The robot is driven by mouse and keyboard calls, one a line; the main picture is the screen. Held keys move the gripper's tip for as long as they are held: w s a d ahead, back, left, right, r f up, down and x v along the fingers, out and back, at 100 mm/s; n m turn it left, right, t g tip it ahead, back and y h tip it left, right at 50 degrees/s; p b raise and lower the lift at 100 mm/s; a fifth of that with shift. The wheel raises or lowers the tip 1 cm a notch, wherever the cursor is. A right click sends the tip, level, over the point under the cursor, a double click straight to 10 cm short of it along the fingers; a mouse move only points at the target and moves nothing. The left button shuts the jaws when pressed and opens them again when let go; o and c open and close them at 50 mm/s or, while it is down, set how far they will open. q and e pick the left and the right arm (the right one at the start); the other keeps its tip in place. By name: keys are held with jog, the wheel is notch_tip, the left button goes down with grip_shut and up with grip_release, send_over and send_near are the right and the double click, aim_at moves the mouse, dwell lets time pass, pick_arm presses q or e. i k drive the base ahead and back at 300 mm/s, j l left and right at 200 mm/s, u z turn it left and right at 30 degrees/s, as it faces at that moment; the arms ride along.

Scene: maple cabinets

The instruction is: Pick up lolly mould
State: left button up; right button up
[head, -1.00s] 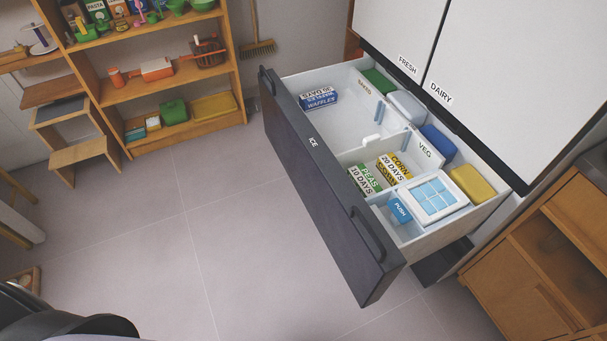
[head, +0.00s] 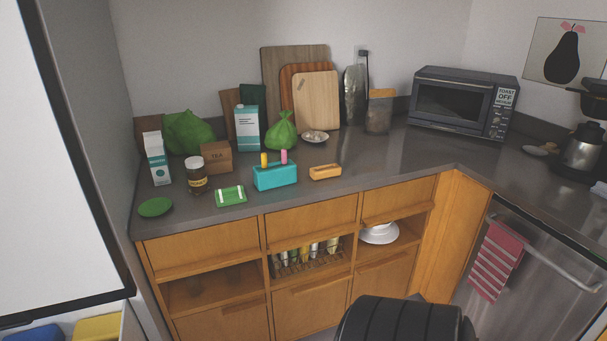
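The lolly mould (head: 275,178) is a teal block with a yellow and a pink piece sticking up from its top. It stands upright near the front edge of the grey counter (head: 330,185), above the wooden cabinets. Nothing hides it. Neither of my grippers shows in the head view. A dark ribbed part of my own body fills the bottom of the picture, right of the middle.
A green-and-white packet (head: 230,196) lies left of the mould and a small orange item (head: 325,172) lies right. A dark jar (head: 196,175), tea box (head: 217,158), green bag (head: 281,132) and small bowl (head: 315,137) stand behind. The fridge (head: 48,170) borders the left.

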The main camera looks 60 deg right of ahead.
aim_at(277, 175)
jog(key=z, duration=1.85)
jog(key=i+l+u, duration=0.15)
jog(key=u, duration=0.25)
jog(key=i+l+u, duration=0.1)
jog(key=l+u, duration=0.15)
jog(key=u, duration=0.15)
jog(key=i+l+u, duration=0.1)
jog(key=l+u, duration=0.15)
jog(key=u, duration=0.2)
